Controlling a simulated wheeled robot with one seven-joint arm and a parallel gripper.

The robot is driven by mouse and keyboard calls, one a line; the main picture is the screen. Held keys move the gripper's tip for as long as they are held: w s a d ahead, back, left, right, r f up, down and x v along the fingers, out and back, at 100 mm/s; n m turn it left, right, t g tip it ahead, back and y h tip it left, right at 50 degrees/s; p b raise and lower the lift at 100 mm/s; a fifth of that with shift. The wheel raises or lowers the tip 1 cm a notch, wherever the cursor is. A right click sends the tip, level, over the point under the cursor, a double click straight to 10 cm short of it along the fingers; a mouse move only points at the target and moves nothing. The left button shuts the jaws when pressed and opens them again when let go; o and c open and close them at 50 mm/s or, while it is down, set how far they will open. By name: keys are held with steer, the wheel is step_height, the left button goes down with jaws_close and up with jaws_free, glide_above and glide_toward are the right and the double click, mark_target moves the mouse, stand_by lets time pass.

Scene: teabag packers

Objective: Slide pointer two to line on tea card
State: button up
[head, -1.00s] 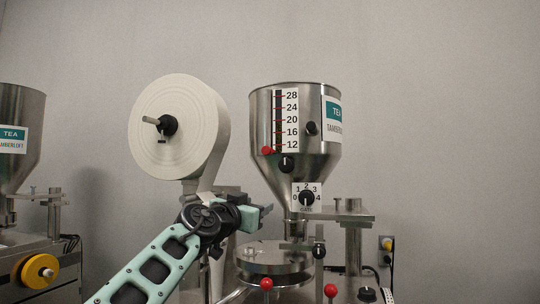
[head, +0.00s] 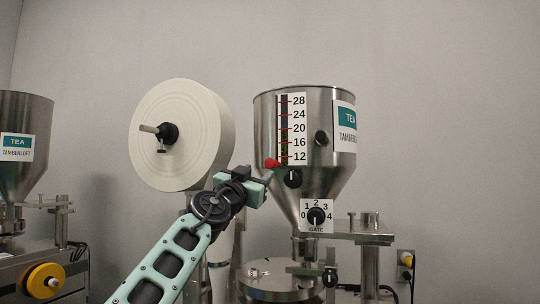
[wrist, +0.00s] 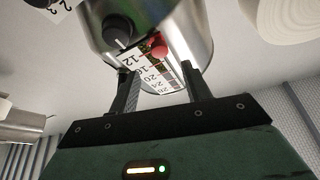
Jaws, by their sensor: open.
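A red pointer (head: 272,163) sits at the lower left of the numbered scale (head: 292,130) on the steel hopper (head: 325,100), slightly below the 12 mark. The scale runs from 12 up to 28. A tea card (head: 347,122) is on the hopper's right side, partly cut off by the curve. My gripper (head: 264,180) is close to the hopper, just below and left of the pointer. In the wrist view my gripper's two fingers (wrist: 159,78) are apart and empty. The red pointer (wrist: 158,48) shows beyond and between them, apparently not touched.
A black knob (head: 293,178) is just right of my gripper, another (head: 321,138) is higher up. The gate dial (head: 316,216) is below. A large white paper roll (head: 185,135) stands to the left. A second hopper (head: 22,115) is at far left.

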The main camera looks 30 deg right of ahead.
mark_target(269, 163)
steer(key=p+x, duration=0.3)
steer(key=x, duration=0.5)
steer(key=shift+a+r, duration=0.1)
steer(key=shift+w+d+r+p, duration=0.1)
steer(key=shift+w+d+p, duration=0.15)
steer(key=shift+d+p, duration=0.25)
